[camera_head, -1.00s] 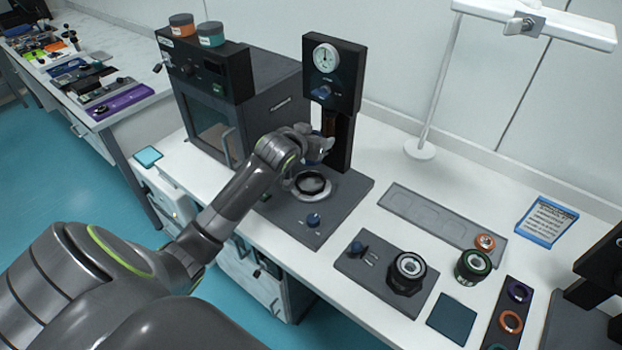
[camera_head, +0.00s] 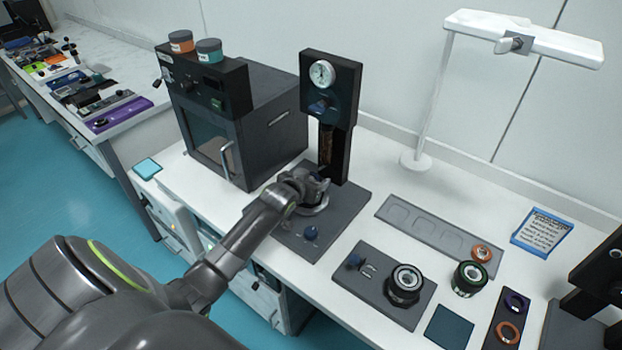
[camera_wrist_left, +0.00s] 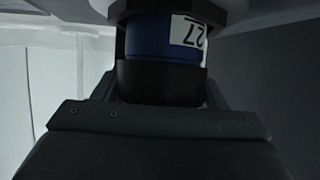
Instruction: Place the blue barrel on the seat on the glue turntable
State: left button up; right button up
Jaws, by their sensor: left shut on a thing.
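The blue barrel (camera_wrist_left: 160,38), with a white label reading 27, is between the jaws of my left gripper (camera_wrist_left: 160,82) in the wrist view. In the head view my left gripper (camera_head: 316,188) is low over the round seat of the glue turntable (camera_head: 318,209), in front of the black post. The gripper covers most of the seat and hides the barrel there. I cannot tell whether the barrel touches the seat. My right gripper is not in view.
The black post with a dial gauge (camera_head: 322,73) stands just behind the gripper. A dark oven-like box (camera_head: 255,125) is to the left. To the right are a grey slotted tray (camera_head: 430,228), a black ringed part (camera_head: 405,283) on a plate and a green-ringed barrel (camera_head: 468,279).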

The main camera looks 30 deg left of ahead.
pick_arm(q)
jog(key=o, duration=1.1)
jog(key=shift+c, duration=0.2)
jog(key=shift+r, duration=0.1)
jog(key=v, duration=1.2)
jog(key=shift+b, duration=0.4)
